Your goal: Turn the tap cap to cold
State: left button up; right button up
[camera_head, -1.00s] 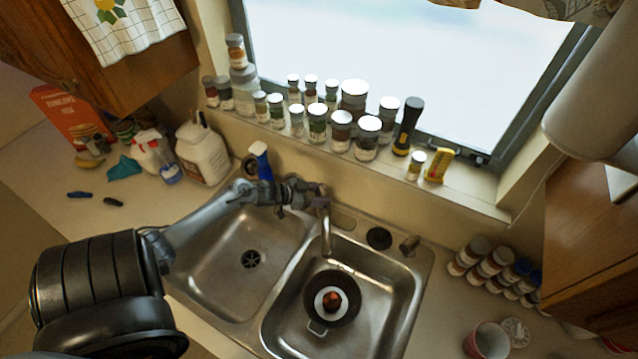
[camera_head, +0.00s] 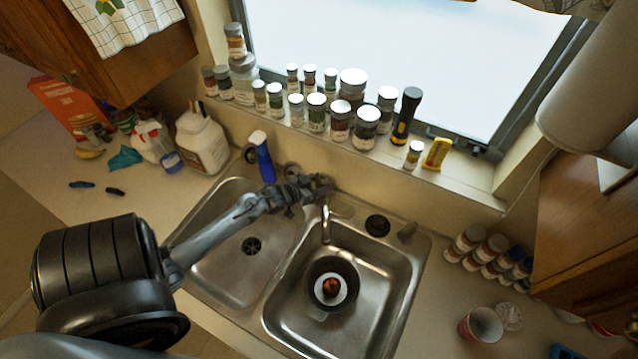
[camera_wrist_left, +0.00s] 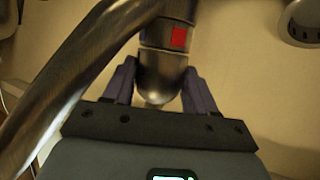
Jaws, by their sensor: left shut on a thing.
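My left gripper (camera_head: 318,187) is at the tap's base behind the basins. In the left wrist view, its dark fingers (camera_wrist_left: 160,78) stand on both sides of the rounded metal tap cap (camera_wrist_left: 163,62), shut on it. A red square mark (camera_wrist_left: 179,37) shows on the metal body beside the cap. The curved spout (camera_wrist_left: 70,85) runs along the left of that view. In the head view the gripper hides the cap. My right gripper is in neither view.
Several jars (camera_head: 353,88) line the windowsill above the tap. A dark round pan (camera_head: 345,270) lies in the right basin. The left basin (camera_head: 220,250) is empty.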

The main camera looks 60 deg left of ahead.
pick_arm(q)
jog(key=o, duration=0.8)
jog(key=shift+a, duration=0.1)
